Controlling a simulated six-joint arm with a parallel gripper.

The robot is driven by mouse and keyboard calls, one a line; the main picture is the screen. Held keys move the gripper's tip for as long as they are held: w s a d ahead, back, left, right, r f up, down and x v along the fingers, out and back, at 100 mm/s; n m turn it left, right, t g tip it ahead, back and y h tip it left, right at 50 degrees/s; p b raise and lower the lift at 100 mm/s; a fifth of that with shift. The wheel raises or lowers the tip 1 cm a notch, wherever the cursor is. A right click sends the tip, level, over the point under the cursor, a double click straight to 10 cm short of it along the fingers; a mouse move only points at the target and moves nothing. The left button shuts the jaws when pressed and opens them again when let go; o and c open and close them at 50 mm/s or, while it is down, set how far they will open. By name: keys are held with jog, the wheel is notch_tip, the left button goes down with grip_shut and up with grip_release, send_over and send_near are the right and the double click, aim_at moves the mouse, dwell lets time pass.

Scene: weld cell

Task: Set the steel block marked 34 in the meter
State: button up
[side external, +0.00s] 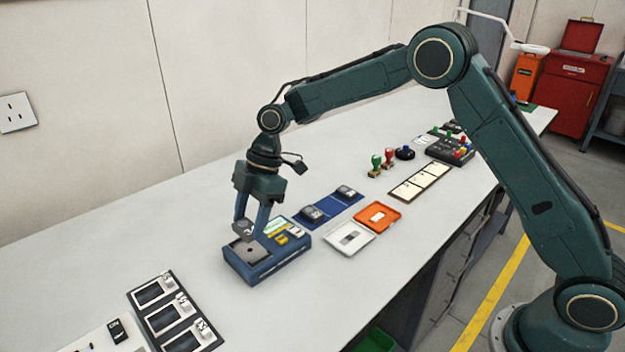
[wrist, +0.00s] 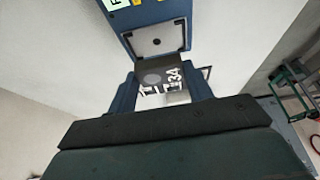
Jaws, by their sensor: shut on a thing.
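My gripper (side external: 250,228) is shut on a dark steel block (side external: 242,230) and holds it above the meter. In the wrist view the block (wrist: 158,80) sits between the two blue fingers, with white marks on its face that read 34. The blue meter (side external: 266,262) stands on the bench, with a grey plate, a green display and yellow keys. In the wrist view the meter's plate (wrist: 157,35) is bare and lies just beyond the block. A gap between block and plate shows in the side view.
A blue mat (side external: 327,215) with two dark blocks lies right of the meter, beside an orange tray (side external: 389,214) and a white tray (side external: 350,239). A black rack (side external: 176,318) with several weights or tags stands at the front left. The bench behind the meter is clear.

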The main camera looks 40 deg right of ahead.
aim_at(254, 247)
jog(key=shift+f, duration=2.2)
jog(key=shift+f, duration=0.1)
jog(key=o, duration=1.1)
jog(key=shift+o, duration=0.8)
jog(key=shift+r, duration=3.4)
